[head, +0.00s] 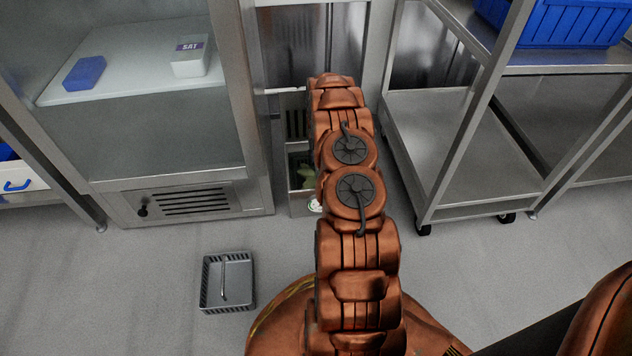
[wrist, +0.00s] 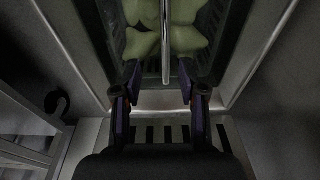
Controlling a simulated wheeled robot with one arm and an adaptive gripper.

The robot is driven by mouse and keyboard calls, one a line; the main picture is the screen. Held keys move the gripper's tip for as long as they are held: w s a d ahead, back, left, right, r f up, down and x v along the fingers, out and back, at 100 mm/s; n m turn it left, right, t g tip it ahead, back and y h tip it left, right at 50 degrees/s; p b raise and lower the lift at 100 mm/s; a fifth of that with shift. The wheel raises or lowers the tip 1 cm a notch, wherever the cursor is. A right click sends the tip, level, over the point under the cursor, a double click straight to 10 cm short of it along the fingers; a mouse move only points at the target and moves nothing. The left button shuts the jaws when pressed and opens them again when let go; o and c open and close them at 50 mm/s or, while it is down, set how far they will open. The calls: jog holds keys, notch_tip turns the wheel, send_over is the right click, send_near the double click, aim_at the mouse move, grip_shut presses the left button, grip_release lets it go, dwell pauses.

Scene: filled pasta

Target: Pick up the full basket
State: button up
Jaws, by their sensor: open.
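The full basket (wrist: 226,22) is dark and slotted and holds pale green filled pasta (wrist: 185,40). It sits inside a metal well, seen in the wrist view. A thin metal handle (wrist: 165,60) runs over the pasta. My gripper (wrist: 161,82) is open, with one finger on each side of the handle's near end; I cannot tell whether either touches it. In the head view my arm hides the gripper and most of the basket; some green pasta (head: 300,165) shows left of the arm.
An empty grey basket (head: 205,285) with a handle lies on the floor. A glass-fronted cabinet (head: 258,160) stands left of the well, and a wheeled steel rack (head: 450,150) stands to the right, with a blue crate (head: 560,25) above. The floor in front is mostly clear.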

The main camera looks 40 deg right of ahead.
jog(key=shift+w+a+f+b, duration=0.15)
jog(key=shift+f+b, duration=0.55)
jog(key=shift+f, duration=0.85)
jog(key=shift+w+a+f+b, duration=0.15)
jog(key=shift+f+b, duration=0.55)
jog(key=shift+f, duration=0.8)
jog(key=shift+d, duration=0.1)
grip_shut()
